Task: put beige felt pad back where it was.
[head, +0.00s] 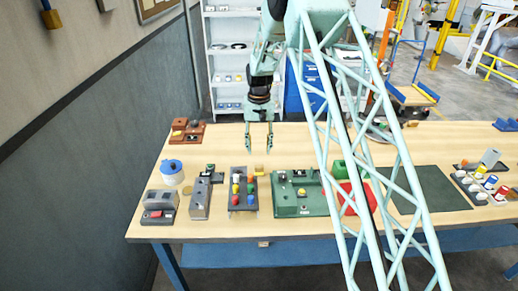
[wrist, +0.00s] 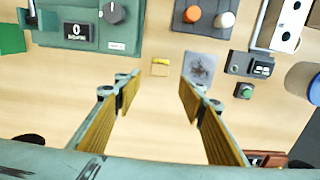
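A small beige block (head: 259,169) with a yellowish strip lies on the table beside the grey plate of the button rack. It also shows in the wrist view (wrist: 160,67), just beyond and between my fingertips. It looks like the beige felt pad, but it is too small to be sure. My gripper (head: 259,148) points down above the table, a little behind the block in the head view. In the wrist view my gripper (wrist: 161,78) is open, with nothing between its fingers.
The button rack (head: 243,190) stands in front, with a green machine (head: 290,205) to its right and a grey switch box (head: 200,200) to its left. A blue-lidded tub (head: 172,173) and a red-brown tray (head: 188,134) are farther left. Bare wood surrounds the block's far side.

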